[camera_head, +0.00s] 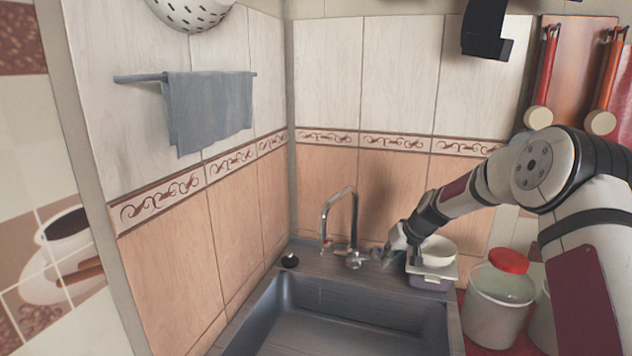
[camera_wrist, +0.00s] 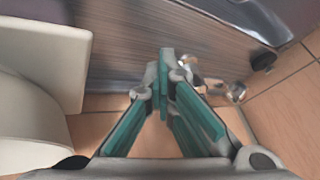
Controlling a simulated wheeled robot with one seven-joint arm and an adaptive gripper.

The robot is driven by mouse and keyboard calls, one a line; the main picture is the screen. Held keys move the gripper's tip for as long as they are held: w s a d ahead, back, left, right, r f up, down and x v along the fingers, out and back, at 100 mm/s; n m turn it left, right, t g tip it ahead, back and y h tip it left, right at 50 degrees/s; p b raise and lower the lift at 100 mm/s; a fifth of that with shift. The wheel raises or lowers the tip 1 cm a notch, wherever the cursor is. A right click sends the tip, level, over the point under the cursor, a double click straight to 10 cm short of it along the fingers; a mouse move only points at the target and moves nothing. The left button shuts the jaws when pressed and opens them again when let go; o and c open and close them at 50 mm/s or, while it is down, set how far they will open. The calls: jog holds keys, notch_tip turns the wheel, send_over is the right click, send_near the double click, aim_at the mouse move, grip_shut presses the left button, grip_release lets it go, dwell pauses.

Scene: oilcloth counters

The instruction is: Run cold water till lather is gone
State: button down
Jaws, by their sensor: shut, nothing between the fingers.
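The chrome tap (camera_head: 340,210) with its arched spout stands at the back of the dark grey sink (camera_head: 340,322). In the wrist view metal tap parts (camera_wrist: 228,91) show just right of my fingertips, and part of the sink (camera_wrist: 243,18) shows at the upper right. My gripper (camera_head: 390,247) is right of the tap, low over the back ledge. Its green-padded fingers (camera_wrist: 166,62) meet at the tips and hold nothing. I cannot tell whether they touch the tap. A faint thin line hangs below the spout; I cannot tell whether it is water. No lather is visible.
A white bowl (camera_head: 438,249) sits on a pale container right of my gripper. A red-lidded jar (camera_head: 499,305) stands farther right. A small black object (camera_head: 290,260) is on the ledge left of the tap. A grey towel (camera_head: 208,108) hangs on the left wall.

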jog(key=shift+w+a+f+b, duration=0.15)
jog(key=shift+a+b, duration=0.8)
jog(key=shift+a, duration=0.05)
dwell(0.8)
jog(key=shift+d, duration=0.15)
jog(key=shift+s+d+f, duration=0.1)
jog(key=shift+s, duration=0.3)
jog(key=p+v, duration=0.3)
jog(key=v, duration=0.3)
dwell(0.4)
